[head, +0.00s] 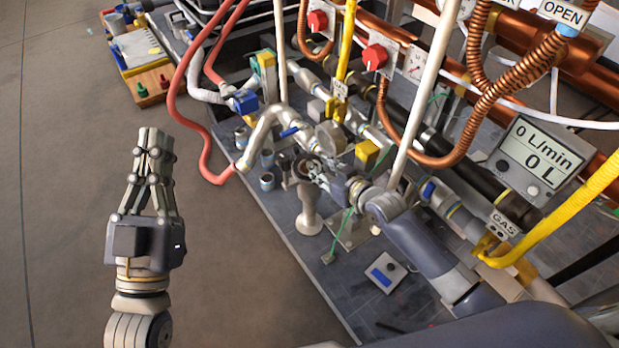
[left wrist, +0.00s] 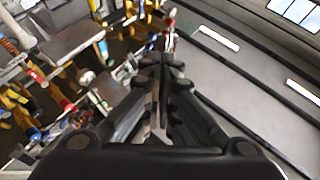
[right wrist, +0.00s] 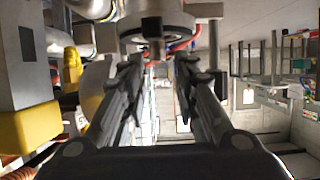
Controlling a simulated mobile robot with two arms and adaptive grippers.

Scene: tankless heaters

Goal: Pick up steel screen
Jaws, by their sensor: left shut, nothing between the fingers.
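My left gripper (head: 154,140) is raised over the bare floor at the left, its fingers together and empty. It also shows shut in the left wrist view (left wrist: 162,65). My right gripper (head: 316,172) reaches in among the pipe fittings, beside a round dark-topped fitting (head: 303,168) on a pale stand. In the right wrist view its fingers (right wrist: 158,66) are apart, with a round metal fitting (right wrist: 157,22) just beyond the tips. Nothing is clearly held between them. I cannot make out the steel screen for certain; the fingers and pipes hide part of that spot.
Copper pipes and coils (head: 480,90), red hoses (head: 193,100) and a yellow hose (head: 560,215) crowd the bench. A flow meter (head: 540,155) stands at the right.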

